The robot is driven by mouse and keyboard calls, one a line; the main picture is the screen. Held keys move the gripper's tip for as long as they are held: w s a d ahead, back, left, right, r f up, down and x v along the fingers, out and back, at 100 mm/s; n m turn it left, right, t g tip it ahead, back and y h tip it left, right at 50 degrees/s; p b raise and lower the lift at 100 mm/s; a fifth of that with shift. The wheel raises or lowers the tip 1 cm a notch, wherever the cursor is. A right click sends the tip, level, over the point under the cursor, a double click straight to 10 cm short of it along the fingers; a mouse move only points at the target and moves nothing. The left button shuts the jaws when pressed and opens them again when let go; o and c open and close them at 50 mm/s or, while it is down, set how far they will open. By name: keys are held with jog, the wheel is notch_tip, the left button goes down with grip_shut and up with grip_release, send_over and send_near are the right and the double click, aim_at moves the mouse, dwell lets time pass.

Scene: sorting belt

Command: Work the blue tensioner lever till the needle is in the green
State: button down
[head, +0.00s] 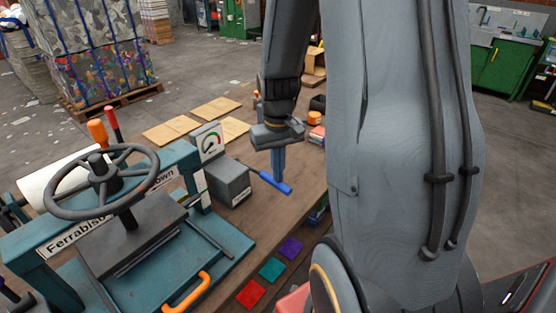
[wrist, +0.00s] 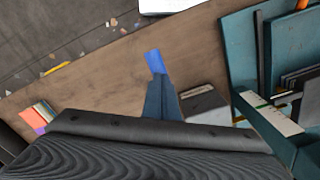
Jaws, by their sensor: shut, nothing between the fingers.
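The blue tensioner lever (head: 270,182) sticks out to the right from a grey box (head: 228,181) on the bench, with a crossbar at its end. In the wrist view the blue lever end (wrist: 154,61) shows just beyond my fingertips. My gripper (head: 279,176) points down at the lever's end, shut and empty. Its tips look very near or touching the lever; I cannot tell which. My gripper also shows in the wrist view (wrist: 158,78). The gauge (head: 211,141) stands behind the grey box with a green arc on its face; its needle is too small to read.
A teal press with a grey handwheel (head: 101,182) and an orange handle (head: 187,293) stands left of the lever. Red, teal and purple squares (head: 271,269) lie in front. Cardboard sheets lie behind. Small boxes (head: 317,135) sit to the right.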

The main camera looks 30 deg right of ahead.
notch_tip(320, 180, up, 12)
jog(key=p, duration=1)
dwell(1.0)
